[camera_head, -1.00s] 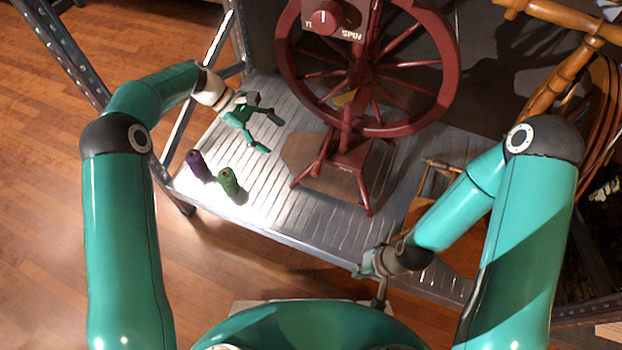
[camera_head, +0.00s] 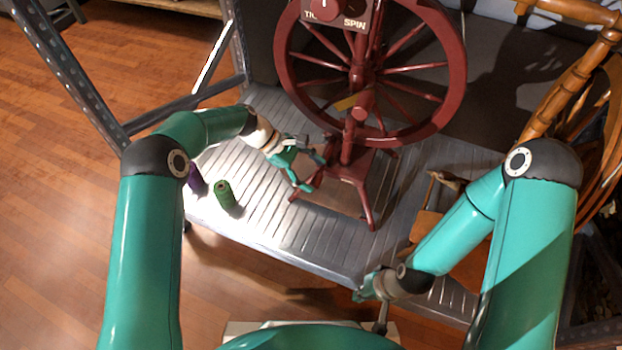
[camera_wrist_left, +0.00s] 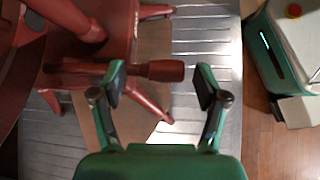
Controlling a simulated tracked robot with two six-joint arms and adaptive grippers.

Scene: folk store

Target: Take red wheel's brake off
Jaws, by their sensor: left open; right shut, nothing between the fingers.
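The red spinning wheel (camera_head: 452,95) stands on a slatted metal shelf. Its top carries a red knob on a plate (camera_head: 350,22) lettered SPIN, cut by the top edge. My left gripper (camera_head: 312,172) is open beside the wheel's lower post and legs. In the left wrist view a dark red turned wooden handle (camera_wrist_left: 165,70) reaches in between the open fingers (camera_wrist_left: 160,85), which appear apart from it. I cannot tell if this handle is the brake. My right gripper (camera_head: 366,290) is shut and empty, low near the shelf's front edge.
A green spool (camera_head: 224,195) and a purple spool (camera_head: 195,178) stand on the metal shelf (camera_head: 270,225), left of the wheel. A wooden spinning wheel (camera_head: 575,80) stands at right. A metal post (camera_head: 65,75) rises at left. The shelf's front middle is clear.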

